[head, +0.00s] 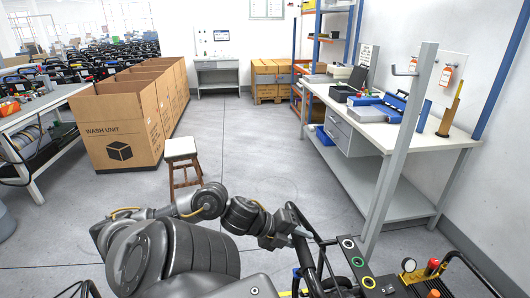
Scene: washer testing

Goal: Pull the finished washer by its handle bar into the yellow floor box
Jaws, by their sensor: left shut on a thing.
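The washer (375,280) is at the bottom right of the head view, cut off by the lower edge. It has a dark panel with coloured rings, a gauge and a red knob. Its black handle bar (308,238) rises on its left side. My left gripper (290,224) is shut on the handle bar, with the arm coming in from the lower left. The fingertips are small and partly hidden by the bar. My right gripper is not in view. I cannot make out a yellow floor box.
A workbench (405,135) with a grey post stands close on the right. A wooden stool (182,155) stands ahead of my arm. Large cardboard boxes (118,125) and another bench (62,105) line the left. The grey floor (255,140) down the middle is clear.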

